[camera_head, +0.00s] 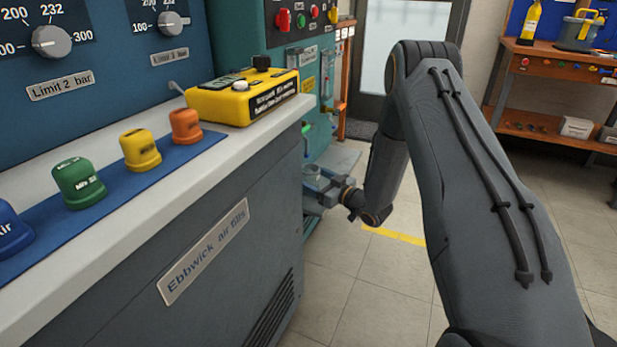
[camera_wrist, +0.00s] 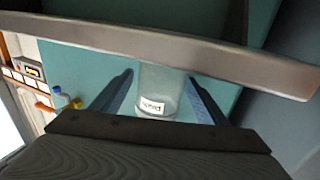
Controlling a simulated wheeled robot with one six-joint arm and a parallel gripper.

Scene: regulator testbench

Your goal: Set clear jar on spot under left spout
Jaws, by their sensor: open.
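A clear jar (camera_wrist: 160,82) with a small white label stands between the two fingers of my gripper (camera_wrist: 160,98) in the wrist view. The fingers are open, and a gap shows on each side of the jar. In the head view my gripper (camera_head: 316,192) is low beside the teal machine, past the end of the grey bench. The jar (camera_head: 317,176) shows only small and unclear there. I cannot make out the left spout or the spot under it in either view.
The grey bench (camera_head: 210,240) with a yellow control box (camera_head: 222,103) and several coloured knobs is at left. A wooden workbench (camera_head: 560,58) stands at the back right. Tiled floor is clear between.

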